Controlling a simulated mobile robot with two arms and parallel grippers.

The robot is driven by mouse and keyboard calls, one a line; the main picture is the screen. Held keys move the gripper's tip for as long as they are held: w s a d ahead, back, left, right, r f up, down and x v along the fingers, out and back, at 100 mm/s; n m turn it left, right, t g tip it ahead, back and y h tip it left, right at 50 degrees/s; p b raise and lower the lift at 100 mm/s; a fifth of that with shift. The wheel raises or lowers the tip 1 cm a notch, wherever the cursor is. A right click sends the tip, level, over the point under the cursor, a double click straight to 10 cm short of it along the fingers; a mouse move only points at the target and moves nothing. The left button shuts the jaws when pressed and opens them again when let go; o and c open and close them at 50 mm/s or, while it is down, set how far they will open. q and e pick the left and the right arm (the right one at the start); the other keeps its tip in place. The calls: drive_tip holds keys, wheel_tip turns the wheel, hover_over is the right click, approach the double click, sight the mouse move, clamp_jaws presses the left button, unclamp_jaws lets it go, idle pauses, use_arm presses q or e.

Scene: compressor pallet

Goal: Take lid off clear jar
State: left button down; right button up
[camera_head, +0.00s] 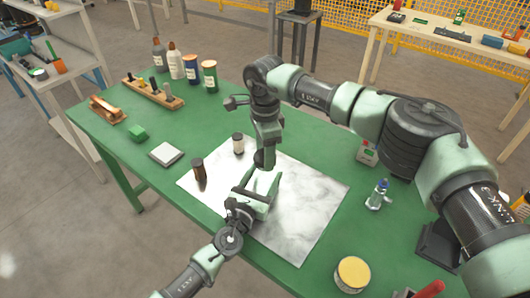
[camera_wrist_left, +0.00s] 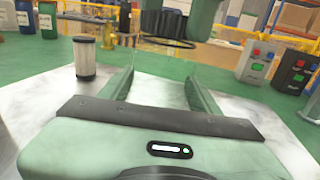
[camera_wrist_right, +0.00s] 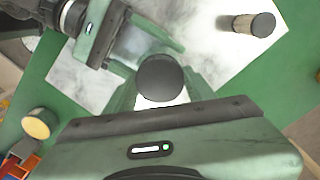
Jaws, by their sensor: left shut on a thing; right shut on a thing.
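My left gripper (camera_head: 260,184) is shut around the see-through body of the clear jar (camera_wrist_left: 160,78), above the white marbled mat (camera_head: 315,187). The jar body is hard to make out in the head view. My right gripper (camera_head: 265,164) comes from above and is shut on the dark round lid (camera_wrist_right: 160,77). The lid's dark rim also shows in the left wrist view (camera_wrist_left: 167,43), at or just above the jar's top. I cannot tell whether lid and jar still touch.
A spray bottle (camera_head: 377,195) and a yellow-topped tin (camera_head: 352,273) stand to the right. The mat's right part is clear.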

drive_tip(key=n, duration=0.5)
drive_tip(key=shift+w, duration=0.1)
drive_tip(key=n, duration=0.6)
drive_tip(key=shift+n, duration=0.4)
drive_tip(key=shift+r, duration=0.2)
drive_tip(key=shift+r, duration=1)
drive_tip(key=shift+r, duration=2)
use_arm(q)
drive_tip(key=shift+c, duration=1.3)
unclamp_jaws()
